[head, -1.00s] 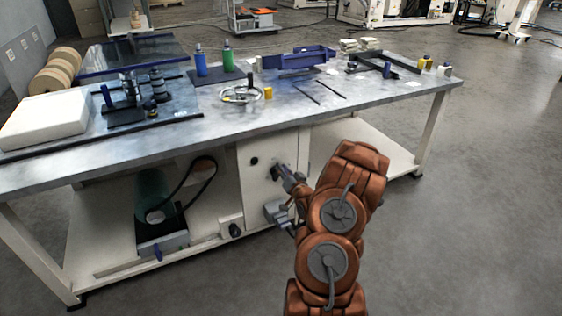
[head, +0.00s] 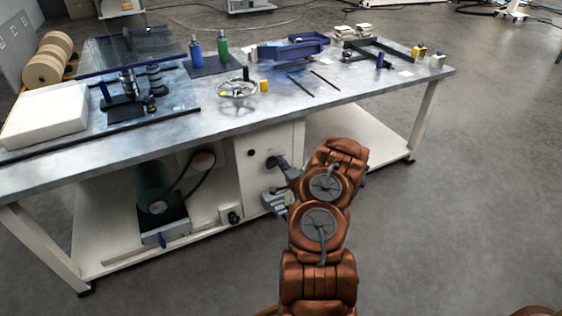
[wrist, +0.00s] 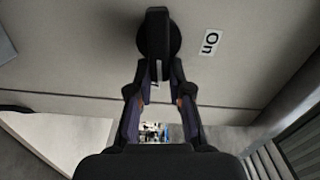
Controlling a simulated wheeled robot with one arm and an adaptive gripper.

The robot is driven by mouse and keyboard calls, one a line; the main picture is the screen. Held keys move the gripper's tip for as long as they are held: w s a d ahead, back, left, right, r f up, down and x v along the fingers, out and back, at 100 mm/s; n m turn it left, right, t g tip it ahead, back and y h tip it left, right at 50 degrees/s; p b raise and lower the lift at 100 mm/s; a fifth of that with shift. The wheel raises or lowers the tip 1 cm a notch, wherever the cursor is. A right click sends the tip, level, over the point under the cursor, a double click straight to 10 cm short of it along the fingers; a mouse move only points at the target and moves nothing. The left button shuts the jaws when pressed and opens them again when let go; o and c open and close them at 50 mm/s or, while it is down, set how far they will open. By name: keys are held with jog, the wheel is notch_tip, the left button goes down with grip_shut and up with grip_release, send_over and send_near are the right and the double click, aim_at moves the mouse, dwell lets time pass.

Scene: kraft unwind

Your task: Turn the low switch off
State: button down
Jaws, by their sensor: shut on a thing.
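A black round rotary switch (wrist: 158,18) with a raised bar handle is on the pale cabinet panel; its bar runs up and down in the wrist view. My gripper (wrist: 162,72) is shut on the lower end of that bar. A white label reading "On" (wrist: 210,41) is beside the switch to the right, turned sideways. In the head view my gripper (head: 279,165) is at the front of the cabinet (head: 252,180) under the table, where the switch is mostly hidden. A small dark round part (head: 251,153) sits higher and to the left on the same panel.
The metal worktable (head: 190,135) stands over the cabinet, holding a blue bottle, a green bottle and tools. A lower shelf (head: 105,235) at the left carries a green motor-like unit (head: 158,195). A black knob (head: 233,217) sits near the cabinet base. The floor at right is clear.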

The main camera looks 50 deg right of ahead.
jog(key=shift+w+d+r+m, duration=0.1)
jog(key=shift+w+m, duration=0.05)
jog(key=shift+m, duration=0.65)
jog(key=c, duration=1.2)
grip_release()
jog(key=shift+o, duration=0.6)
jog(key=shift+f, duration=0.2)
jog(key=shift+f, duration=0.1)
